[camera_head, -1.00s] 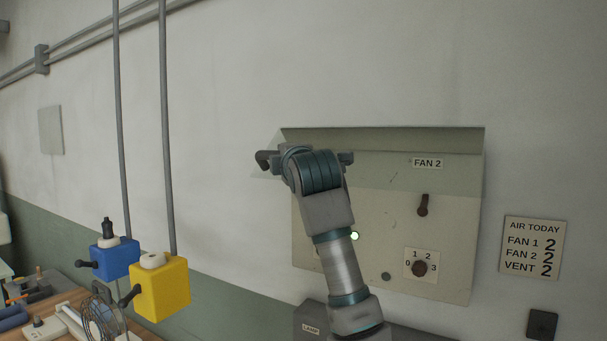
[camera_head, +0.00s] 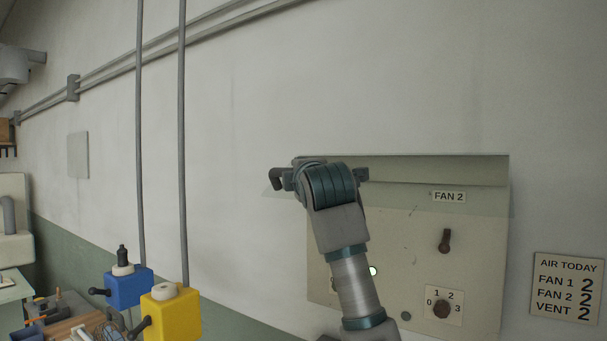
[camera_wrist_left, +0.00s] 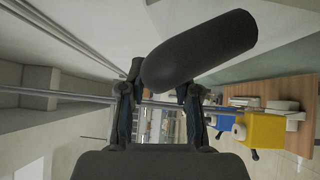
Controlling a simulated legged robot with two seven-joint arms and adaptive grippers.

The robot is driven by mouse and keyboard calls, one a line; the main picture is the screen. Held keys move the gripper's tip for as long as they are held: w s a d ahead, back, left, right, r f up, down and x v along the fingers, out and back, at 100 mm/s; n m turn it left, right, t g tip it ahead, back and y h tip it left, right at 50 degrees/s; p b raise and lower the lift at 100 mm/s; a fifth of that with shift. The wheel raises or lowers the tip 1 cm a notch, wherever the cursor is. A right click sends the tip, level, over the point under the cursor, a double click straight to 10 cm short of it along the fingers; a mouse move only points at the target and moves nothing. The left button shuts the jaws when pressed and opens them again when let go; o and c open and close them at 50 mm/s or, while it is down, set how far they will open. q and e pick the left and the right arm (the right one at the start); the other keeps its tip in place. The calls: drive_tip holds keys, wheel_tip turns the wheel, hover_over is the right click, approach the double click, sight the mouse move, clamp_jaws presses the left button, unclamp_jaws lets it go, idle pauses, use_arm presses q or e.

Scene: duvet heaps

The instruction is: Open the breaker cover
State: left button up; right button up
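The pale breaker panel (camera_head: 400,265) is on the wall at right in the head view, labelled FAN 2. A flat flap (camera_head: 430,170) runs along its top edge; a faint translucent band below it reaches past the panel's left side. I cannot tell how far the cover is raised. My left gripper (camera_head: 276,179) is in front of the panel's upper left corner, partly hidden by its wrist. In the left wrist view its fingers (camera_wrist_left: 160,100) stand apart. A dark rounded bar (camera_wrist_left: 205,48) crosses close above them; whether they touch it is unclear. My right gripper is out of view.
An AIR TODAY sign (camera_head: 567,288) is at right. Yellow (camera_head: 171,316) and blue (camera_head: 128,288) boxes hang at lower left.

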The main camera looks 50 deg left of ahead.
use_arm(q)
drive_tip(key=shift+o, duration=0.3)
drive_tip(key=shift+w+a+f, duration=0.1)
drive_tip(key=shift+w+a, duration=0.05)
drive_tip(key=shift+a, duration=0.3)
drive_tip(key=v, duration=1.1)
drive_tip(key=shift+s, duration=0.2)
drive_tip(key=shift+d+f, duration=0.15)
drive_tip(key=shift+d, duration=0.2)
